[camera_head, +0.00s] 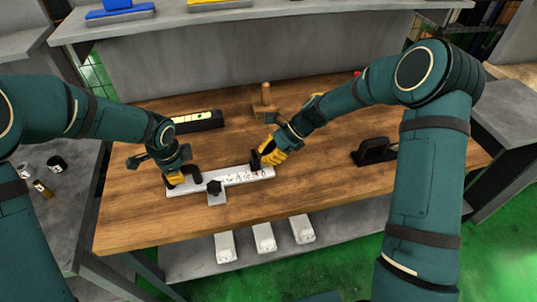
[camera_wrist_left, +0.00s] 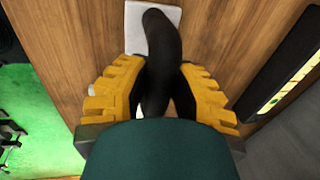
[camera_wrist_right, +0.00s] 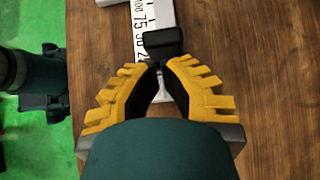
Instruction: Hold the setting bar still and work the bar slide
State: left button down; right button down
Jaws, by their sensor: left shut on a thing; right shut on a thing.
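The setting bar (camera_head: 236,178) is a pale flat bar with printed numbers, lying on the wooden workbench. A black curved handle (camera_head: 196,172) stands at its left end and also shows in the left wrist view (camera_wrist_left: 160,60). My left gripper (camera_head: 176,179) is shut on this handle. A dark knob (camera_head: 214,187) stands on a short crosspiece (camera_head: 217,199) of the bar. My right gripper (camera_head: 264,158) is shut on a small black slide block (camera_wrist_right: 163,43) near the bar's right end. The fingertips hide part of the block.
A black handled object (camera_head: 376,151) is on the right. Several pale blocks (camera_head: 264,237) sit on the lower shelf. Bench space in front of the bar is clear.

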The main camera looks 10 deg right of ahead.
jog(key=shift+a, duration=0.1)
jog(key=shift+a, duration=0.65)
pick_arm(q)
jog(key=shift+d, duration=0.1)
pick_arm(e)
jog(key=shift+d, duration=0.45)
jog(key=d, duration=0.3)
jog(key=v, duration=1)
jog(key=shift+d, duration=0.1)
pick_arm(q)
jog(key=c, duration=0.8)
grip_release()
